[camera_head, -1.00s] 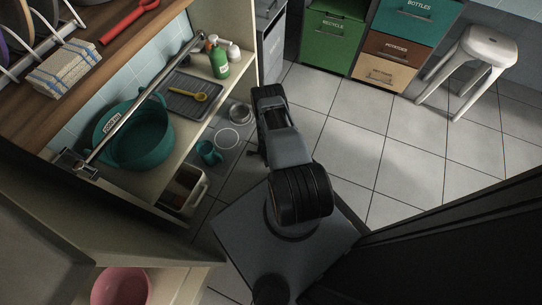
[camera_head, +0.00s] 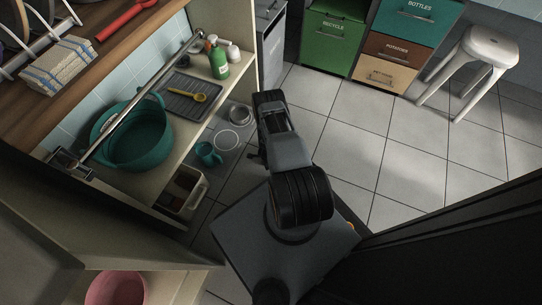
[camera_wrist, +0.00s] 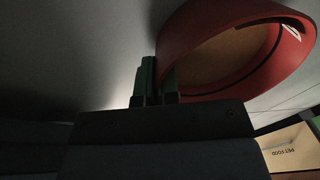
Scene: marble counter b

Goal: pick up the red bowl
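The red bowl (camera_wrist: 185,45) fills the upper right of the wrist view, with a tan inside and a white mark on its inner rim. My gripper (camera_wrist: 158,80) shows two green-faced fingers close together at the bowl's left edge. The bowl's wall appears pinched between them, one finger outside and one inside. In the head view my arm covers the gripper, and I cannot make out the red bowl there.
A shelf at left holds a large teal bowl (camera_head: 139,150), a grey tray (camera_head: 184,96) and green bottles (camera_head: 219,60). A teal mug (camera_head: 208,153) stands on the floor near a bin (camera_head: 184,190). A white stool (camera_head: 486,50) stands top right. Tiled floor (camera_head: 350,125) is clear.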

